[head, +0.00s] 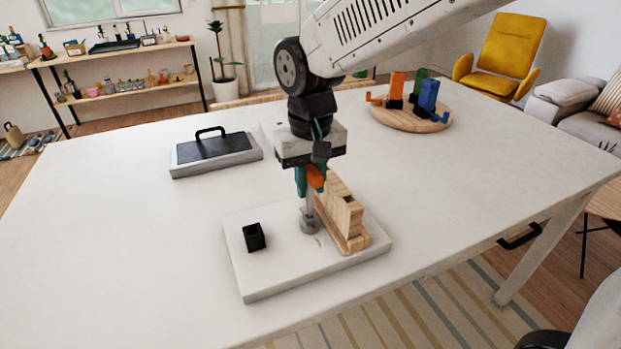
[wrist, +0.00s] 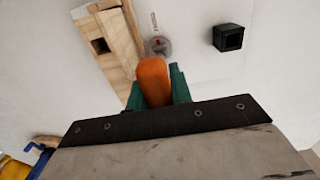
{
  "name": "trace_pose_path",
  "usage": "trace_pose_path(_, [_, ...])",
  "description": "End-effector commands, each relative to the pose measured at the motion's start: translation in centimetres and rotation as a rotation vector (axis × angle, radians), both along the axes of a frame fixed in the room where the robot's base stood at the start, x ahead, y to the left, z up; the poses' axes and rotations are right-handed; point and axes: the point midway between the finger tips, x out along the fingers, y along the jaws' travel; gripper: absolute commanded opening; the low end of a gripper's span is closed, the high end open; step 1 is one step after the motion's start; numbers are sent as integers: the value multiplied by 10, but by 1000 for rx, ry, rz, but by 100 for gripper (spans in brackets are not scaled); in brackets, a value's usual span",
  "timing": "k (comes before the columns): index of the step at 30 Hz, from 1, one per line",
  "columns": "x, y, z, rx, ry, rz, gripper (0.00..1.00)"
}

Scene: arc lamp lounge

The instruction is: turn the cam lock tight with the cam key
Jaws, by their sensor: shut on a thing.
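My gripper (head: 309,180) is shut on the orange handle of the cam key (head: 316,177), between its green fingertips. The wrist view also shows the orange handle (wrist: 154,82) between the fingers (wrist: 155,90). The key points down, and its grey shaft appears to reach the round grey cam lock (head: 310,225) on the white board (head: 270,278). A wooden block (head: 340,212) stands right beside the lock.
A small black square holder (head: 254,237) stands on the board, left of the lock. A grey tray with a black handle (head: 213,150) lies behind left. A round wooden board (head: 410,117) with coloured pieces is at the back right. The white table (head: 110,220) is clear at left.

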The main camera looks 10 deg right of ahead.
Motion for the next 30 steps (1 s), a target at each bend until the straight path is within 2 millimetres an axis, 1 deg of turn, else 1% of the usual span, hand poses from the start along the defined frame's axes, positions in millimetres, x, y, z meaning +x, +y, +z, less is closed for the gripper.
trace_pose_path(15, [0,0,-7,0,0,0,0])
trace_pose_path(26, [0,0,-8,0,-1,-3,0])
trace_pose_path(28, [0,0,-8,0,0,-37,0])
trace_pose_path(30, [0,0,-8,0,-1,-115,0])
